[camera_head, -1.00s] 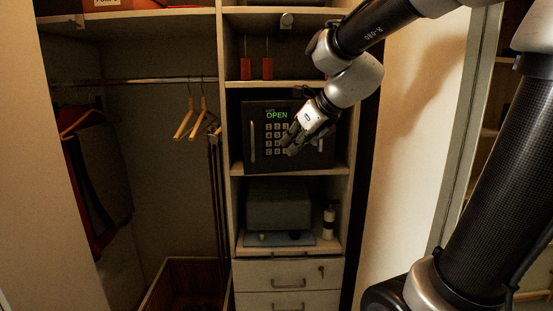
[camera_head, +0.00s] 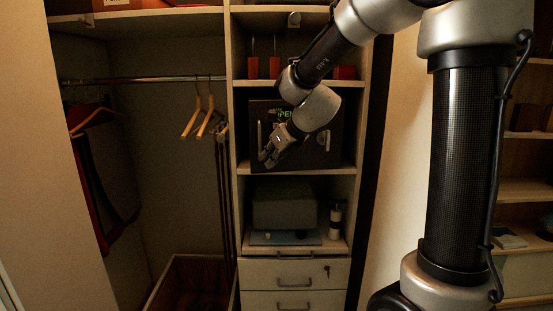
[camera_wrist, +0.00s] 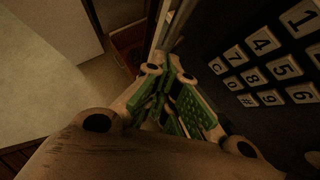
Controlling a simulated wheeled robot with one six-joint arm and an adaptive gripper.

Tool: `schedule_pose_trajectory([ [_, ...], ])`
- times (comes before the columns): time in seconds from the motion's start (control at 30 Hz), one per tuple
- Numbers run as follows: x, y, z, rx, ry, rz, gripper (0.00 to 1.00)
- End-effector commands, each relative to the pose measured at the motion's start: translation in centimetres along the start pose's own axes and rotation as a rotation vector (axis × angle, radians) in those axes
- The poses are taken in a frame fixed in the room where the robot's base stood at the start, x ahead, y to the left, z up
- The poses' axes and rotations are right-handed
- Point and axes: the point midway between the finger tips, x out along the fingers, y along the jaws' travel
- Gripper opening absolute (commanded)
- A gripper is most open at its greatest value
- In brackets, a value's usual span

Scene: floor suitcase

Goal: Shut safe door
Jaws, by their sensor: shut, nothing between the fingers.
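The dark safe (camera_head: 328,118) stands on the middle shelf of the closet. Its front faces me, and its green display (camera_head: 287,113) is partly covered by my arm. The safe's handle (camera_head: 259,134) is a thin upright bar at the left of the front. My gripper (camera_head: 267,160) is shut and empty, in front of the lower left part of the safe near the handle. In the wrist view the gripper's green-padded fingers (camera_wrist: 172,78) are together, with the safe's keypad (camera_wrist: 262,65) to their right. I cannot tell whether they touch the door, or how far it stands open.
A grey box (camera_head: 284,207) and a white bottle (camera_head: 335,222) are on the shelf below, over drawers (camera_head: 294,270). Wooden hangers (camera_head: 205,118) hang at the left. Shelf walls closely flank the safe.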

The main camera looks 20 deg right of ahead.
Motion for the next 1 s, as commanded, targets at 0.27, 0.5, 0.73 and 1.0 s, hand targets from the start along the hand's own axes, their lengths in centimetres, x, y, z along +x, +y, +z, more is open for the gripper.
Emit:
schedule_pose_trajectory([
  [0.27,0.0,0.0,0.1,0.0,0.0,0.0,0.0],
  [0.5,2.0,-1.0,1.9,0.0,0.001,0.0,0.0],
  [0.73,3.8,-2.2,3.8,0.0,0.0,0.001,0.0],
  [1.0,3.8,-2.3,4.0,0.0,-0.004,-0.002,0.0],
])
